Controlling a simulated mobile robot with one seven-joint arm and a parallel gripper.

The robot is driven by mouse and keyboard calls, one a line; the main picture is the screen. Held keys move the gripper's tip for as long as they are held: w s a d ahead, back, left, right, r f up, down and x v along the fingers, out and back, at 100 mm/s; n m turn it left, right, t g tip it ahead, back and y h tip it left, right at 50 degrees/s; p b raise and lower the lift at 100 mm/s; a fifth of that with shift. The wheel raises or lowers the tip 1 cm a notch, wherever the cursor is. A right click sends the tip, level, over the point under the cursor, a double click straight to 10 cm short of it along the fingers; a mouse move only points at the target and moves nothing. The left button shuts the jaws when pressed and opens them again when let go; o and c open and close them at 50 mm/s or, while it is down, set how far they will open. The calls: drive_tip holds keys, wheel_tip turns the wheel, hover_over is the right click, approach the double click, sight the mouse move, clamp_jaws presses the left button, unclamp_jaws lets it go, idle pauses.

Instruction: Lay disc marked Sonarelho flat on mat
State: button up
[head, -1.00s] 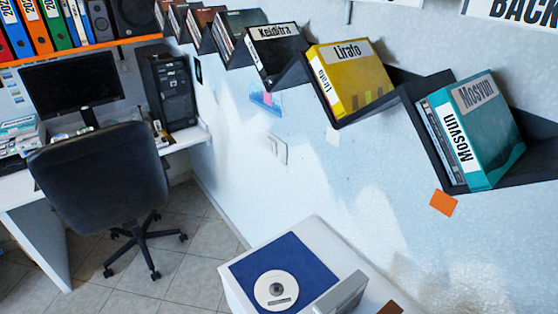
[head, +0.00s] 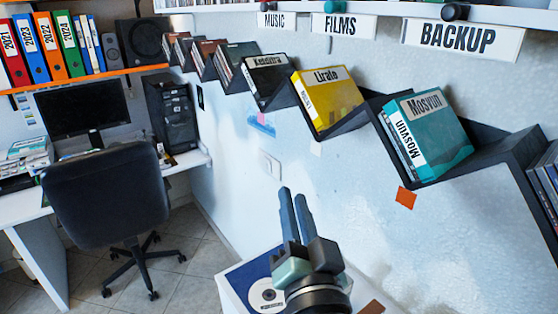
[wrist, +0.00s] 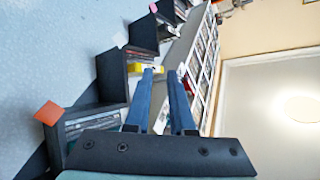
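A white disc (head: 262,297) lies flat on the blue mat (head: 242,272) on the white cabinet in the head view. Its marking is too small to read, so I cannot tell whether it says Sonarelho. My gripper (head: 294,192) points up in front of the mat and hides part of the disc and mat. In the wrist view its two blue fingers (wrist: 160,72) are apart with nothing between them, so it is open and empty. No case marked Sonarelho is readable.
A zigzag black shelf on the wall holds cases, including teal Mosvun (head: 428,132), yellow Lirafo (head: 328,98) and black Keiditra (head: 268,78). Signs read MUSIC, FILMS and BACKUP (head: 462,39). A black chair (head: 105,195) and desk stand at left. Open floor lies beside the chair.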

drive_tip(key=s+a+r+n+t+h, duration=0.1)
drive_tip(key=s+r+t, duration=0.3)
drive_tip(key=r, duration=1)
drive_tip(key=s+a+r+n+t+h, duration=0.1)
drive_tip(key=s+r+n+t, duration=0.3)
drive_tip(key=s+r, duration=0.4)
wheel_tip(320, 180, up, 7)
drive_tip(key=shift+a+r, duration=0.1)
drive_tip(key=shift+a, duration=0.05)
